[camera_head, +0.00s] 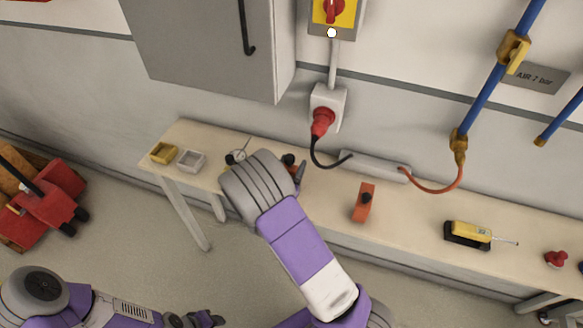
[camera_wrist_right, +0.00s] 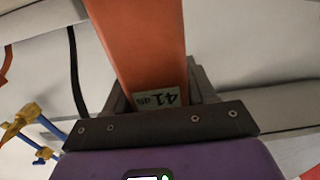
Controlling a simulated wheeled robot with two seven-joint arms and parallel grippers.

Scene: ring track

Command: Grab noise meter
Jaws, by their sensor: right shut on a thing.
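The noise meter (camera_wrist_right: 140,45) is an orange body with a small greenish display reading 41 dB, seen upside down in the right wrist view. My right gripper (camera_wrist_right: 160,88) is shut on it, with a dark finger on either side of its display end. In the head view my right forearm and wrist hide most of that gripper (camera_head: 296,172) and the meter, over the bench. My left gripper (camera_head: 200,320) is low at the left, cut by the bottom edge, away from the bench; its jaws are too small to read.
A pale bench (camera_head: 330,185) runs along the wall. On it are a yellow tray (camera_head: 163,153), a white tray (camera_head: 190,160), an orange block (camera_head: 363,203) with a dark part, a power strip (camera_head: 375,167) with cables, a yellow tool (camera_head: 468,233) and a red item (camera_head: 556,259).

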